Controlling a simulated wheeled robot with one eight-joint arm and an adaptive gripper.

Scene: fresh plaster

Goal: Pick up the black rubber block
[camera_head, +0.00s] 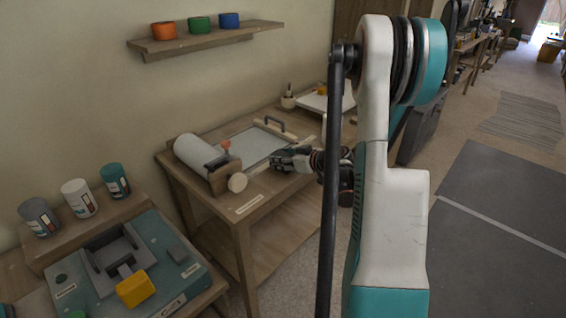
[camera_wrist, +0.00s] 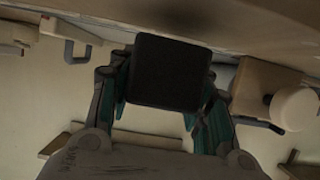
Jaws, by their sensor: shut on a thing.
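The black rubber block (camera_wrist: 168,72) fills the space between my two fingers in the wrist view. It is dark and squarish with rounded corners. My gripper (camera_wrist: 163,92) is shut on it, with one teal-lined finger against each side. In the head view my gripper (camera_head: 283,160) is over the right front part of the wooden table, to the right of the white roller. I cannot clearly make out the block there, and I cannot tell whether it touches the tabletop.
A second bench at lower left holds several cans and a teal board (camera_head: 174,290). A shelf (camera_head: 205,41) holds three coloured pots.

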